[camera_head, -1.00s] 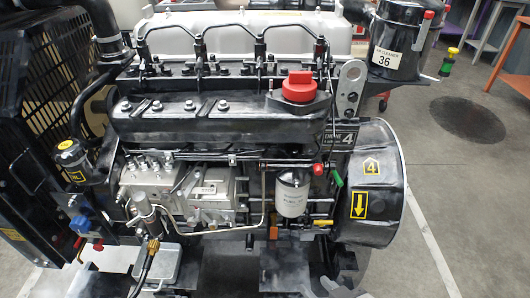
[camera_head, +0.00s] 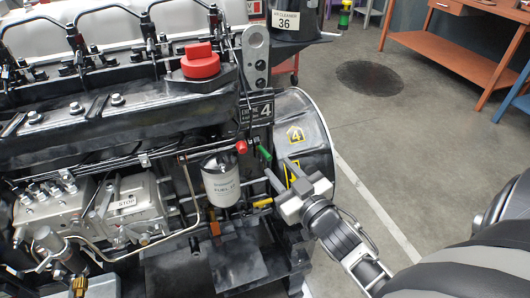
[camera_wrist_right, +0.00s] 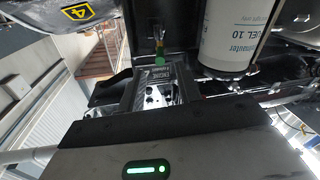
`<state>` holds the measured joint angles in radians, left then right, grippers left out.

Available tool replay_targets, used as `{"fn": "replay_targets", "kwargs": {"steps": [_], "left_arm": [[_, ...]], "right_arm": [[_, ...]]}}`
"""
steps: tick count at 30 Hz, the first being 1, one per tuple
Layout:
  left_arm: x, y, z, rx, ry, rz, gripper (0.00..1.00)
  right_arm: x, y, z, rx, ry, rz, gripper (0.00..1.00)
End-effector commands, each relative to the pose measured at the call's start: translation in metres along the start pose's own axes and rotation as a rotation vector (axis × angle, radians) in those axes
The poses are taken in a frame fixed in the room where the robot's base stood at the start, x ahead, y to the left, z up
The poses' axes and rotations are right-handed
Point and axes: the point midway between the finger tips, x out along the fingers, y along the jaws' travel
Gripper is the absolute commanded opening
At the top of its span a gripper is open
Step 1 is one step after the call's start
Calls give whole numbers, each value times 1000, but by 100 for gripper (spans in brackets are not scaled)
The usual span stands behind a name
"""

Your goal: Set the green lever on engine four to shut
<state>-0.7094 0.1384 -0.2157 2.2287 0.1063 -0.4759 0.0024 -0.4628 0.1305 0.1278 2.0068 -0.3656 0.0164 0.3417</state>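The green lever (camera_head: 264,153) is a short green handle on the right end of engine four (camera_head: 120,110), just below the black plate marked 4 (camera_head: 265,112). It slants down to the right. My right gripper (camera_head: 278,168) is just below and right of it, fingers pointing at the engine, apart. In the right wrist view the green tip (camera_wrist_right: 160,60) shows ahead, between the open fingers (camera_wrist_right: 155,78). I cannot tell whether a finger touches it. My left gripper is not in view.
A white fuel filter (camera_head: 220,180), a red knob (camera_head: 241,147) and a yellow handle (camera_head: 262,202) sit close left of the gripper. The black round housing (camera_head: 315,135) is right behind it. A red cap (camera_head: 200,60) stands above.

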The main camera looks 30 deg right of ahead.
Motion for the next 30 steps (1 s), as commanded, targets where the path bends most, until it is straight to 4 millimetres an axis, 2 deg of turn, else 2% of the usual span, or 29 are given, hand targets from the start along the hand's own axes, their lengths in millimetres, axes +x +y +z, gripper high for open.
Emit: {"fn": "replay_targets", "kwargs": {"steps": [3,10,15,24,27,28,30], "left_arm": [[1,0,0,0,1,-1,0],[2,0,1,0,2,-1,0],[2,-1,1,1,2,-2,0],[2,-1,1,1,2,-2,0],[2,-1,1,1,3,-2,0],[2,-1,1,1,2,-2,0],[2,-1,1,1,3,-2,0]], "right_arm": [[28,0,-1,-2,4,0,34],[63,0,0,1,1,-1,34],[74,0,0,0,-1,-1,34],[76,0,1,0,-2,-1,34],[75,0,1,1,-2,-1,6],[75,0,1,1,-2,-1,0],[75,0,1,1,-1,-1,0]]}}
